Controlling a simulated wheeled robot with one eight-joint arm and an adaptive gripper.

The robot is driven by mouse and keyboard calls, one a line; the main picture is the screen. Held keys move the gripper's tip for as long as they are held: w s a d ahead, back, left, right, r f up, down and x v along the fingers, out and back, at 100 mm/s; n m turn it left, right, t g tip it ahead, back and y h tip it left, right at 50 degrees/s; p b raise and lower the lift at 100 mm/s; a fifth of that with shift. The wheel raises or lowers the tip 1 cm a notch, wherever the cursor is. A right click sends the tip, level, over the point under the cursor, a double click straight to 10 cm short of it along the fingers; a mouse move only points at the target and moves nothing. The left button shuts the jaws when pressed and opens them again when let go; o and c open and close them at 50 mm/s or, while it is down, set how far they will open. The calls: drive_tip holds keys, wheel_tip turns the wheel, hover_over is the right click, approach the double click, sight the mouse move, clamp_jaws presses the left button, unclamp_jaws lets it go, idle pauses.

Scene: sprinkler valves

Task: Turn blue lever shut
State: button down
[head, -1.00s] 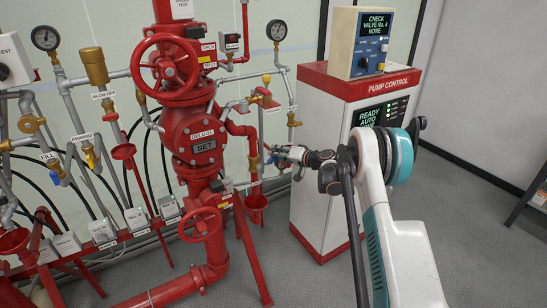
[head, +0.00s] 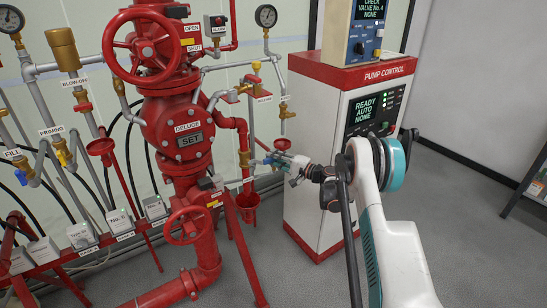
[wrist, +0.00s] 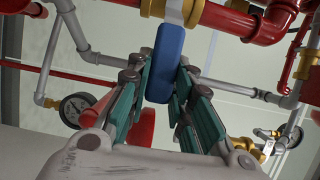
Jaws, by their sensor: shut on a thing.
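The blue lever (wrist: 165,65) hangs from a brass valve (wrist: 228,20) in the wrist view. My gripper (wrist: 163,88) has its green-padded fingers on both sides of the lever's lower part and is shut on it. In the head view my gripper (head: 272,163) is at the pipework right of the red deluge valve (head: 180,132). There the lever is small and mostly hidden by the fingers.
The pump control cabinet (head: 330,150) stands close to the right of my gripper. A red handwheel valve (head: 185,225) is at lower left. Grey floor is open at right.

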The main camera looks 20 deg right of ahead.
drive_tip(key=shift+f, duration=0.1)
idle(0.4)
drive_tip(key=c, duration=1.4)
unclamp_jaws()
drive_tip(key=shift+d, duration=0.1)
drive_tip(key=v, duration=1.2)
